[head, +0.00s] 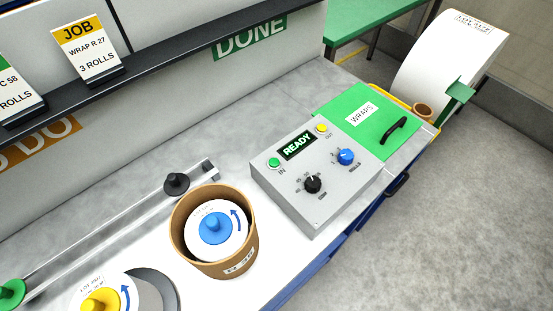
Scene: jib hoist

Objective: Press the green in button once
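The green IN button (273,162) is at the left of the sloped top face of a grey control box (283,195). Beside it a small display (297,146) reads READY. A yellow OUT button (322,128), a black knob (313,184) and a blue knob (346,157) are on the same face. Nothing covers the green button. My gripper is not in view.
A brown tub (186,246) holding a roll with a blue knob stands left of the box. A green WRAPS lid (345,118) with a black handle lies behind right. A rail with a black knob (176,184) runs left. The shelf holds JOB cards (87,48).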

